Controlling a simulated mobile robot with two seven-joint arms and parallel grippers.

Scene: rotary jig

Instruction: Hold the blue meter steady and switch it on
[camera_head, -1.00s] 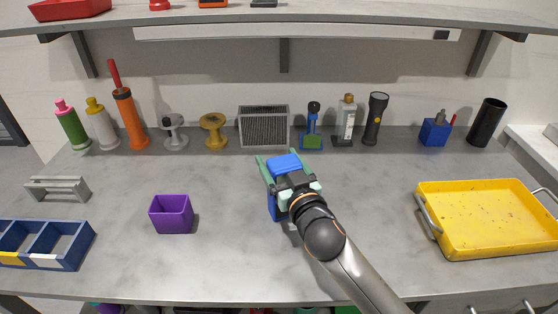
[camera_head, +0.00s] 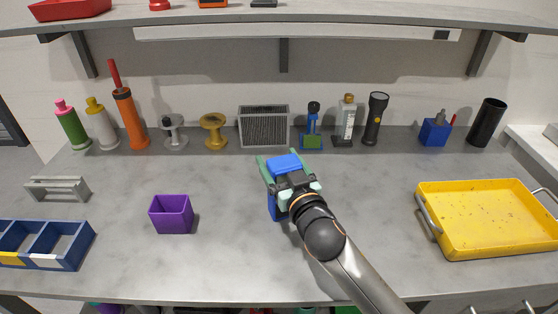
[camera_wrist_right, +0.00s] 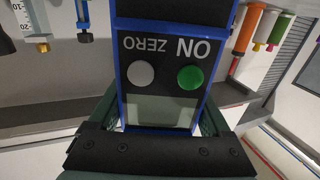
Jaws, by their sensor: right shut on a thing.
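The blue meter (camera_head: 285,164) stands near the middle of the bench, partly hidden by my right gripper. In the right wrist view its dark face (camera_wrist_right: 165,60) has a blue edge. A green button (camera_wrist_right: 190,77) sits beside the word ON, and a grey button (camera_wrist_right: 141,74) beside ZERO. The lettering is upside down there. The display (camera_wrist_right: 160,110) looks blank. My right gripper (camera_head: 281,172) is shut on the meter, with one green finger along each side. My left gripper is not in view.
A purple box (camera_head: 171,215) stands to the left and a yellow tray (camera_head: 490,246) to the right. Bottles, spools, a grey vented box (camera_head: 263,127) and a flashlight (camera_head: 375,118) line the back. The bench around the meter is clear.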

